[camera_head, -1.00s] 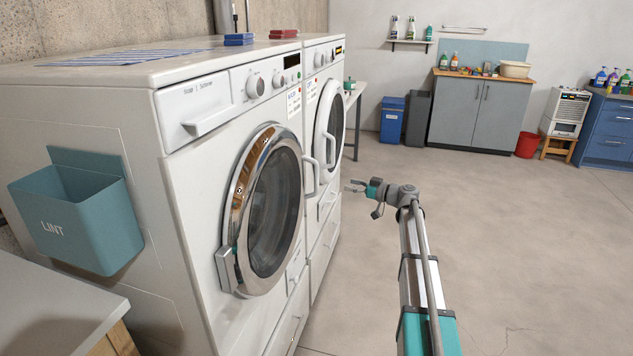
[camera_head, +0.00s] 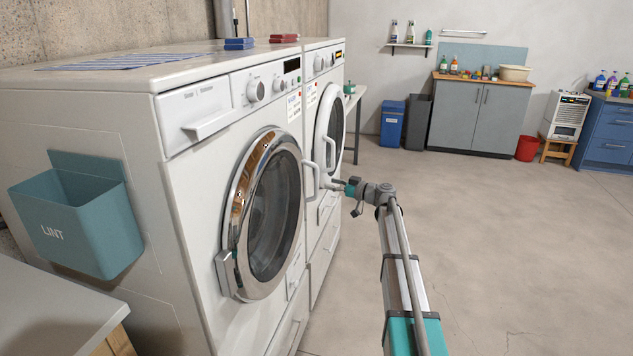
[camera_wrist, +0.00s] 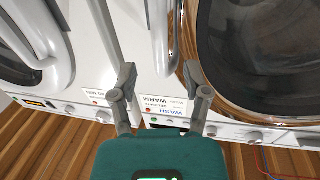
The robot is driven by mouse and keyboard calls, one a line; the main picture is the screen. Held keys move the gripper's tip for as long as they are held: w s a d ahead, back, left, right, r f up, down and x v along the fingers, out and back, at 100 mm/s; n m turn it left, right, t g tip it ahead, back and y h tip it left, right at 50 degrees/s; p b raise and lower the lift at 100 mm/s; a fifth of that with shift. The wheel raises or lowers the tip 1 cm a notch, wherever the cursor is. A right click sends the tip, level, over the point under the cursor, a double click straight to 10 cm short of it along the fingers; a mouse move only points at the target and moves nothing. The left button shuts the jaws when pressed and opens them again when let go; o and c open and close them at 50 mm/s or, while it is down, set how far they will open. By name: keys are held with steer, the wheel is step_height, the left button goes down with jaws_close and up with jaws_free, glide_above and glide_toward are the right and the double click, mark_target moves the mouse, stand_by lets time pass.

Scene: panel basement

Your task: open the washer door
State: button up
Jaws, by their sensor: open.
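The washer is the near white front-loader, its label reading WASH in the wrist view (camera_wrist: 172,110). Its round door has a chrome ring (camera_head: 240,195) and dark glass and looks shut. A hinge block (camera_head: 226,270) sits at the ring's left. A white bar handle (camera_head: 311,180) stands out at the door's right side; it shows in the wrist view (camera_wrist: 162,40) beside the chrome ring. My gripper (camera_head: 335,186) is open, just right of this handle in the head view. In the wrist view the handle lies ahead, between my open fingers (camera_wrist: 160,82). Contact is not visible.
A second white machine (camera_head: 325,90) stands right behind the washer, with its own round door and white handle (camera_head: 330,152) close to my gripper. A teal lint bin (camera_head: 80,235) hangs on the washer's side. The floor (camera_head: 520,240) to the right is clear.

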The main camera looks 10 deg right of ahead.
mark_target(317, 192)
steer(key=x, duration=0.6)
steer(key=shift+w+a, duration=0.15)
steer(key=shift+w, duration=0.05)
jaws_close()
